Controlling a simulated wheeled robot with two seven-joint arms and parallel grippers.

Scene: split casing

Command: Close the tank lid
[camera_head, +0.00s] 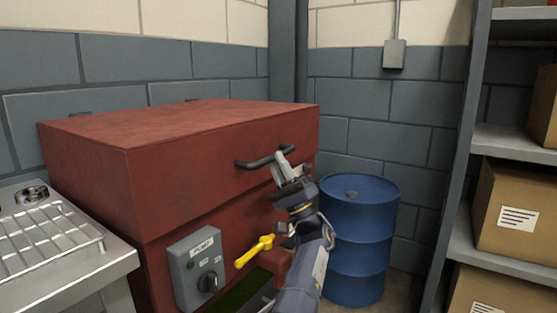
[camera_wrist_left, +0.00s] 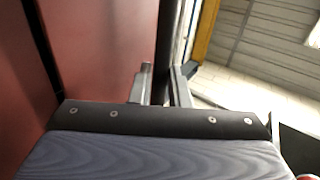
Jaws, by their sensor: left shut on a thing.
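The red tank (camera_head: 225,230) stands at the left centre, with its red lid (camera_head: 190,125) lying over the top. A narrow seam runs between lid and tank body; I cannot tell if the lid is fully seated. A dark bar handle (camera_head: 252,164) sits on the lid's front face. My left gripper (camera_head: 281,162) is shut on the handle's right part. In the left wrist view the gripper's fingers (camera_wrist_left: 162,88) close around the dark handle bar (camera_wrist_left: 167,40), beside red panels with a dark gap between them. My right gripper is not in view.
A grey pump switch box (camera_head: 197,270) and a yellow lever (camera_head: 254,251) are on the tank's front, below the lid. A blue drum (camera_head: 358,235) stands right of my left arm. A metal counter (camera_head: 60,250) is at left, shelves with cardboard boxes (camera_head: 515,215) at right.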

